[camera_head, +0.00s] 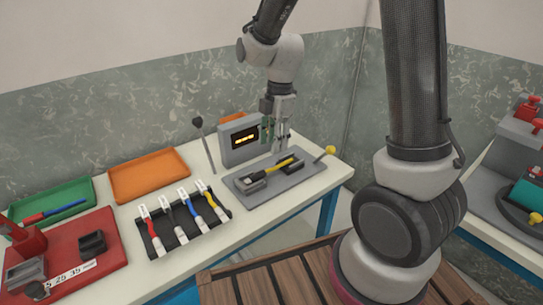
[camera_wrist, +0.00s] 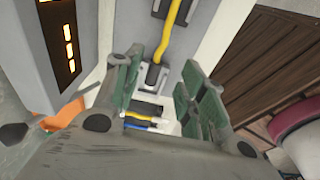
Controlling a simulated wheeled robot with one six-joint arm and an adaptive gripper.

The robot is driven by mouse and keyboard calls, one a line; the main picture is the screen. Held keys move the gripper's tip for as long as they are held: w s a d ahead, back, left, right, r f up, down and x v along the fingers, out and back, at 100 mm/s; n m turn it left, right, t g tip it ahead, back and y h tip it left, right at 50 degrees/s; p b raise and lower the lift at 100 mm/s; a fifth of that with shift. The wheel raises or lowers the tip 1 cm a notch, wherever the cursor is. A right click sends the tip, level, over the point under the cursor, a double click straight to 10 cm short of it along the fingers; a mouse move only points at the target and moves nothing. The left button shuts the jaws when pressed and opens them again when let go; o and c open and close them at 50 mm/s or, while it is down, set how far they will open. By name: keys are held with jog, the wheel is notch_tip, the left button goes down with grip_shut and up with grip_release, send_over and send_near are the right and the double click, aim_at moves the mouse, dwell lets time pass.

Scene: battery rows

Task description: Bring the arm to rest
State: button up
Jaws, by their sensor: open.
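My gripper (camera_head: 277,127) is above the back of a grey fixture plate (camera_head: 292,182) on the white table, beside a grey box with a lit amber display. In the wrist view my gripper (camera_wrist: 165,95) shows two green-padded fingers spread apart with nothing held between them. A yellow cable piece (camera_head: 281,164) lies in dark holders on the plate; it also shows in the wrist view (camera_wrist: 170,35), beyond the fingers. The gripper looks apart from it, though the exact gap is hard to tell.
The display box (camera_head: 240,140) stands close left of my gripper, with a black-knobbed lever (camera_head: 203,145) beside it. A yellow-knobbed lever (camera_head: 325,154) is at the plate's right. A black rack (camera_head: 181,231) holds several cables. Orange (camera_head: 149,188) and green (camera_head: 45,205) trays lie left.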

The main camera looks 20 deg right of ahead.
jog(key=s+d+r+m+t, duration=0.2)
jog(key=s+d+r+m, duration=0.5)
jog(key=s+r+m, duration=0.1)
jog(key=s+d+r+m+t+h, duration=0.1)
jog(key=s+d+r+m+t, duration=0.1)
jog(key=s+d+r+m, duration=0.5)
jog(key=s+r+m, duration=0.2)
jog(key=s+m, duration=0.2)
jog(key=m, duration=0.2)
jog(key=shift+s+r+m+t, duration=0.2)
jog(key=shift+m+t, duration=0.1)
jog(key=shift+t, duration=0.1)
dwell(0.7)
